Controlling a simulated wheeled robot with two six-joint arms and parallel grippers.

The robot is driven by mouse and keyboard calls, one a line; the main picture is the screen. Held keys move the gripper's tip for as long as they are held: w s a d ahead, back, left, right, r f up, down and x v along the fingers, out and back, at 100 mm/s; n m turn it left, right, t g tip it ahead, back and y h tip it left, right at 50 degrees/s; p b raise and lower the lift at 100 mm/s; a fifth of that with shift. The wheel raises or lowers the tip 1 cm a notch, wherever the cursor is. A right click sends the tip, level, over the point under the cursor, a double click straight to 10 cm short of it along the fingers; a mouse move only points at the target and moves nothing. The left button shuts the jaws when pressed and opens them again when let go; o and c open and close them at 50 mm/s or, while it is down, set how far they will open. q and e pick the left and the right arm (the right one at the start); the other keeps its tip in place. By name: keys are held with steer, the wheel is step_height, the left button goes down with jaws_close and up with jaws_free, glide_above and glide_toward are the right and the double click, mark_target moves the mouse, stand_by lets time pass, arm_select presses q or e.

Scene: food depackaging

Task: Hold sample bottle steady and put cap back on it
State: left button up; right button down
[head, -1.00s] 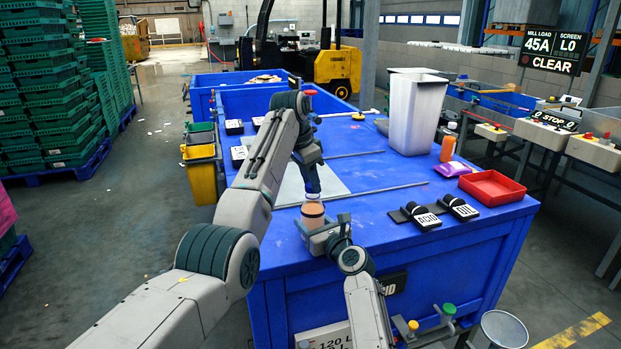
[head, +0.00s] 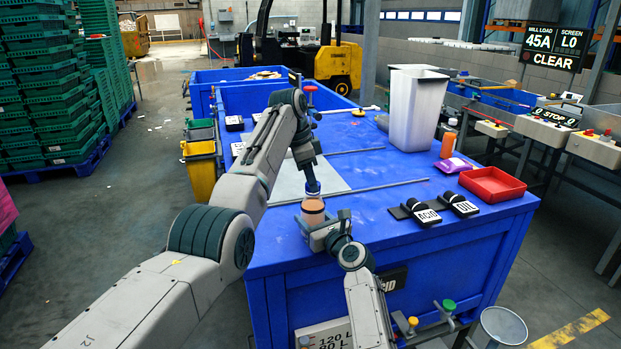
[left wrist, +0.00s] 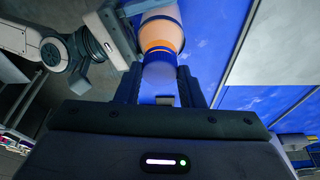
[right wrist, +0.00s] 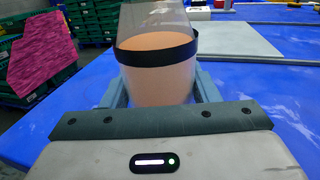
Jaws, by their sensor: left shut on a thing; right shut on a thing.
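The sample bottle (head: 313,212) has orange contents, a dark band and a clear upper part. It stands upright at the near left corner of the blue bench. My right gripper (head: 325,232) is shut around its body, which fills the right wrist view (right wrist: 158,78); its top is out of that frame. My left gripper (head: 312,187) is above the bottle, pointing down, and is shut on the blue cap (left wrist: 160,82). In the left wrist view the cap lines up with the bottle (left wrist: 160,35) and overlaps its mouth end. I cannot tell whether the cap is seated.
A pale sheet (head: 285,185) and metal rods lie on the bench (head: 390,175) behind the bottle. Black ACID (head: 423,213) and OIL holders, a red tray (head: 492,184) and a white bin (head: 415,110) stand to the right.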

arm_select(q)
steer(key=o, duration=1)
steer(key=shift+c, duration=0.2)
steer(key=shift+r, duration=2.3)
steer(key=o, duration=0.5)
steer(key=shift+o, duration=0.2)
steer(key=v, duration=0.7)
steer(key=shift+r, duration=0.2)
